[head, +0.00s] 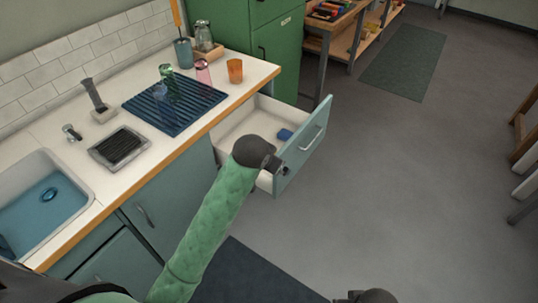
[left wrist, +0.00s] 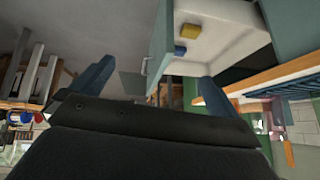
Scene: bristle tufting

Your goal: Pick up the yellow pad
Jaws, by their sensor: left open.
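The yellow pad (left wrist: 189,31) lies in the open drawer (left wrist: 216,38) in the left wrist view, close to a blue pad (left wrist: 180,49). In the head view the blue pad (head: 285,134) shows inside the drawer (head: 302,152), near its front panel, but I cannot make out the yellow pad there. My left gripper (head: 275,165) is over the drawer's near side by the front panel. In the left wrist view its blue fingers (left wrist: 155,85) are spread wide with nothing between them. A dark part of my right arm shows at the bottom edge of the head view.
The counter (head: 145,140) holds a blue drying rack (head: 175,115) with glasses, an orange cup (head: 235,70) and a sink (head: 45,205). A green cabinet (head: 277,45) stands beyond the drawer. The floor right of the drawer is clear.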

